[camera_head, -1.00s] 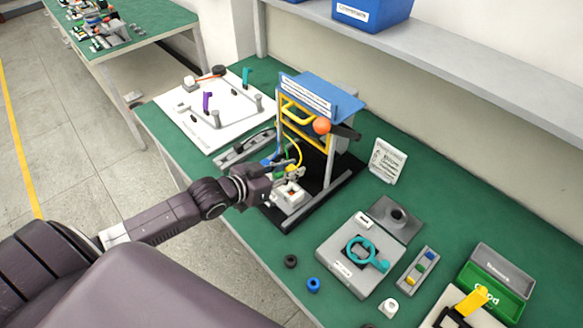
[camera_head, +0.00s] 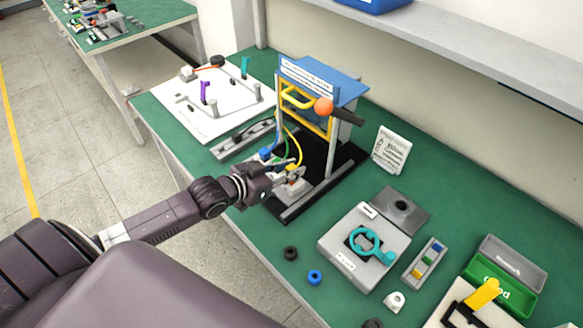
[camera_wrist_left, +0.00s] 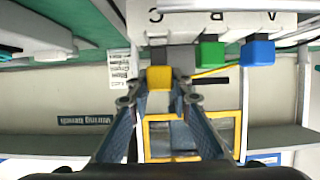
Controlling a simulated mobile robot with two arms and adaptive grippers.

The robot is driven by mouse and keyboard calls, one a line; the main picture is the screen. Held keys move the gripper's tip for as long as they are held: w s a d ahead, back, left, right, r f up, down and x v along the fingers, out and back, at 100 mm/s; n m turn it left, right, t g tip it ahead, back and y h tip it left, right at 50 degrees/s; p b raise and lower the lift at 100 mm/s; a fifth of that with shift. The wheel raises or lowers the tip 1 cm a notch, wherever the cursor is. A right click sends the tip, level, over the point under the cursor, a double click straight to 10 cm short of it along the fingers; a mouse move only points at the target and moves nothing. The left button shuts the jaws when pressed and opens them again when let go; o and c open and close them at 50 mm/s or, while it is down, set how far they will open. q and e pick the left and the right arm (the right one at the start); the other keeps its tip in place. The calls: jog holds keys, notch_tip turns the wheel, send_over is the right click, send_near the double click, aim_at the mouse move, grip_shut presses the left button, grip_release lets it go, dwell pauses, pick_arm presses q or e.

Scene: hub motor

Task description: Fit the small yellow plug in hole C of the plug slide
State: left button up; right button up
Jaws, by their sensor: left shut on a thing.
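My left gripper (camera_wrist_left: 159,92) is shut on the small yellow plug (camera_wrist_left: 159,77), which sits between its fingertips in the left wrist view. The white plug slide (camera_wrist_left: 225,20) shows upside down there, with letters C, B and A. The yellow plug is in line with the letter C; a grey part lies between it and the slide, and I cannot tell whether it is in the hole. A green plug (camera_wrist_left: 210,52) is at B and a blue plug (camera_wrist_left: 257,50) at A. In the head view, my left gripper (camera_head: 287,176) covers part of the slide (camera_head: 293,189). My right gripper is out of view.
The yellow-framed rig with a blue top (camera_head: 330,80) and an orange ball (camera_head: 324,106) rises behind the slide. A grey box with a teal ring (camera_head: 365,241) stands to the right. A black ring (camera_head: 290,253) and a blue ring (camera_head: 314,277) lie on the green table.

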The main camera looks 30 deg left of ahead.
pick_arm(q)
jog(key=shift+f, duration=0.2)
jog(key=shift+p, duration=0.4)
jog(key=shift+f, duration=0.15)
dwell(0.6)
jog(key=shift+f+b, duration=0.6)
jog(key=shift+f, duration=0.2)
jog(key=o, duration=1.1)
jog(key=shift+c, duration=0.2)
jog(key=v, duration=1.2)
